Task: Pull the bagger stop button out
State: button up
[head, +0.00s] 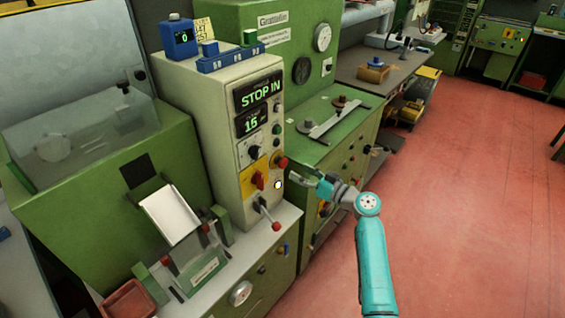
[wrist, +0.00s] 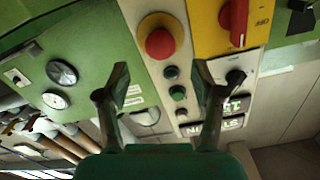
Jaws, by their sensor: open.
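The stop button is a red mushroom knob (wrist: 160,43) on a yellow ring, on the cream control panel in the wrist view. In the head view the red knob (head: 281,161) sticks out at the right of the panel. The panel's display (head: 259,91) reads "STOP IN". My gripper (wrist: 160,85) is open and empty; the knob appears between and beyond its fingertips, with no contact visible. In the head view my gripper (head: 306,180) is just right of and slightly below the knob.
A red rotary switch (wrist: 236,20) on a yellow plate is beside the button. A red-tipped lever (head: 276,226) projects lower on the panel. A green machine (head: 345,120) stands close behind my gripper. Red floor (head: 460,200) to the right is clear.

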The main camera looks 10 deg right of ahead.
aim_at(285, 164)
jog(key=x, duration=0.8)
jog(key=shift+a, duration=0.1)
